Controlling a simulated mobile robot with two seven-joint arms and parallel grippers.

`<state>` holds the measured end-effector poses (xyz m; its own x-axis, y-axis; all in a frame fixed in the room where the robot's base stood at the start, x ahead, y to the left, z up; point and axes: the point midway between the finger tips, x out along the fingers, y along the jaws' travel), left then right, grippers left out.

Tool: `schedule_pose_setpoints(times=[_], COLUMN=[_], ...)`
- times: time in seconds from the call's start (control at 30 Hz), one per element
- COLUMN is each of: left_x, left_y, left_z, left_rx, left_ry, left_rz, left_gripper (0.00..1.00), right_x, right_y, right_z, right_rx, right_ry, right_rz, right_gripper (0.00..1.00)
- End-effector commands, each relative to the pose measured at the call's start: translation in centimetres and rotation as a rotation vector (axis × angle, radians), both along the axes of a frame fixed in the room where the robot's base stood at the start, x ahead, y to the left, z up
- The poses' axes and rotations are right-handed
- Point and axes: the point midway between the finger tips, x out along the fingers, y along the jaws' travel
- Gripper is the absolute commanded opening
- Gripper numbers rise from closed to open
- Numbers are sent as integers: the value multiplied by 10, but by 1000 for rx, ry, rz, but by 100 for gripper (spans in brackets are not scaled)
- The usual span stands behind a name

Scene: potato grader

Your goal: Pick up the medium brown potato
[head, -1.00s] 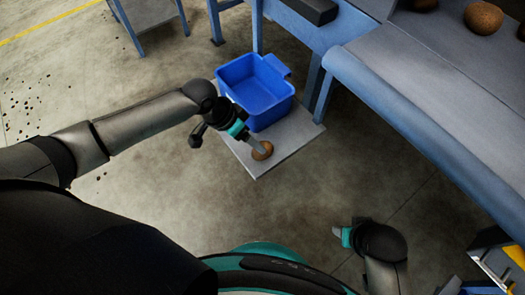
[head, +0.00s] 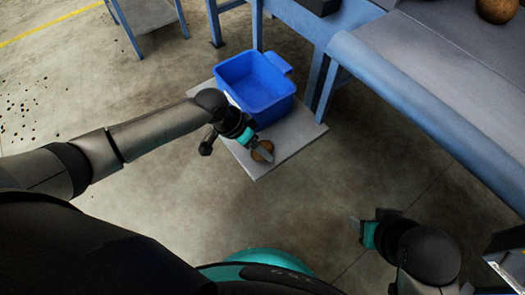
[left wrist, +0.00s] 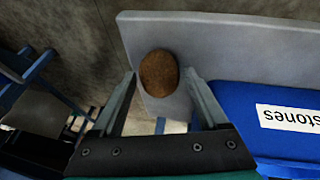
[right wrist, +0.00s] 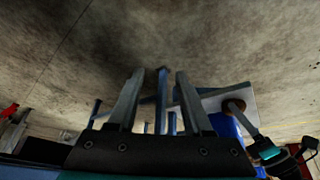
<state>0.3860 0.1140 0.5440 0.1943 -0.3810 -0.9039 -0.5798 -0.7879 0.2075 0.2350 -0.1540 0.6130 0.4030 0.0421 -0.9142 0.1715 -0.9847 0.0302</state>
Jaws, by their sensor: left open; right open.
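A brown potato (head: 263,151) lies on a pale grey board (head: 290,150) beside a blue bin. In the left wrist view the potato (left wrist: 159,72) shows between and just beyond the open fingers of my left gripper (left wrist: 165,95). In the head view my left gripper (head: 261,150) is at the potato, with a finger partly over it. I cannot tell whether they touch. My right gripper (head: 360,228) is open and empty, low and away from the board; it also shows in the right wrist view (right wrist: 155,90), where the potato (right wrist: 235,106) appears at the right.
The blue bin (head: 284,95) stands on the board behind the potato; its label (left wrist: 290,122) reads "stones". A grey conveyor with a blue edge (head: 400,90) runs along the right, with another potato (head: 497,10) on it. The concrete floor in front is clear.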

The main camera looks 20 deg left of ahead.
Motion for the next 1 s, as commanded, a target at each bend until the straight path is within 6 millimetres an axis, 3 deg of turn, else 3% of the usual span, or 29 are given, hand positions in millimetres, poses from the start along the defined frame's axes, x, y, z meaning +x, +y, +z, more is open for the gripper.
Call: schedule_pose_setpoints(times=[0.4, 1.0], left_x=[1, 1], left_y=[-2, -2], left_z=[-4, -4], left_rx=[0, 0], left_ry=[-1, 0], left_rz=[-1, -1], left_gripper=[75, 8], right_x=[-2, -1], right_y=[0, 0], right_z=[8, 8], right_rx=[1, 1], right_ry=[-10, -11], right_rz=[0, 0], right_gripper=[50, 50])
